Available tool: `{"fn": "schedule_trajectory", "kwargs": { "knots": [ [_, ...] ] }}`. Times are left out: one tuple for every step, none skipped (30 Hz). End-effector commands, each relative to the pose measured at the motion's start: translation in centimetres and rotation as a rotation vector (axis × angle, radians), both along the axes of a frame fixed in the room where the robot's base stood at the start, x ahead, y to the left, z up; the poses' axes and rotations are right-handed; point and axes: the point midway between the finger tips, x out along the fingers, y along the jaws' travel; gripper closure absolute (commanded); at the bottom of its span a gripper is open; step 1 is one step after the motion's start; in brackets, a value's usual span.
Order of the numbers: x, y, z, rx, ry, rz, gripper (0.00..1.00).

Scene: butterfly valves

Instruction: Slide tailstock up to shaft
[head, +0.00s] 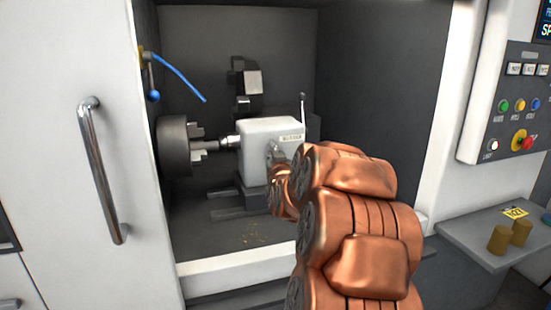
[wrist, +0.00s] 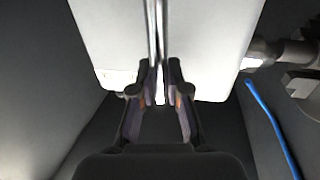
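The white tailstock (head: 268,140) stands on dark rails inside the lathe. Its quill (head: 229,142) points left at the grey shaft (head: 206,146) in the chuck (head: 173,146); the quill tip is at or very near the shaft end, and I cannot tell whether they touch. A thin lever (head: 303,108) stands upright on the tailstock. In the wrist view, my gripper (wrist: 159,82) is at the white tailstock (wrist: 215,45), with a narrow metal bar (wrist: 158,40) between its fingertips. Whether the fingers press on the bar is unclear.
A blue hose (head: 180,78) hangs at the upper left of the enclosure. The white door (head: 70,200) is at the left. A control panel (head: 515,105) and a grey shelf (head: 470,238) with brass-coloured cylinders (head: 499,240) are at the right.

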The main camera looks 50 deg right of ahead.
Motion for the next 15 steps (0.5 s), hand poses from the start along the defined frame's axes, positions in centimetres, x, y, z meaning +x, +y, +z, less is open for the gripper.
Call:
{"fn": "schedule_trajectory", "kwargs": {
  "knots": [
    [0.08, 0.1, 0.0, -0.001, 0.001, 0.002, 0.83],
    [0.09, 0.1, 0.0, -0.001, 0.001, 0.003, 0.8],
    [0.09, 0.1, 0.0, -0.001, 0.001, 0.003, 0.76],
    [0.09, 0.11, -0.01, -0.001, 0.001, 0.003, 0.73],
    [0.09, 0.11, -0.01, -0.001, 0.001, 0.003, 0.7],
    [0.09, 0.1, 0.0, 0.0, 0.0, 0.002, 0.65],
    [0.08, 0.1, 0.01, 0.0, 0.0, 0.002, 0.62],
    [0.08, 0.1, 0.01, 0.0, 0.0, 0.002, 0.59],
    [0.08, 0.1, 0.01, 0.0, 0.0, 0.002, 0.59],
    [0.08, 0.1, 0.0, 0.0, 0.0, 0.002, 0.59],
    [0.08, 0.1, 0.0, 0.0, 0.0, 0.002, 0.59],
    [0.08, 0.1, 0.0, 0.0, 0.0, 0.002, 0.59],
    [0.08, 0.1, 0.01, 0.0, 0.0, 0.002, 0.59],
    [0.08, 0.1, 0.01, 0.0, 0.0, 0.002, 0.59],
    [0.08, 0.1, 0.0, 0.0, 0.0, 0.002, 0.59]
  ]
}}
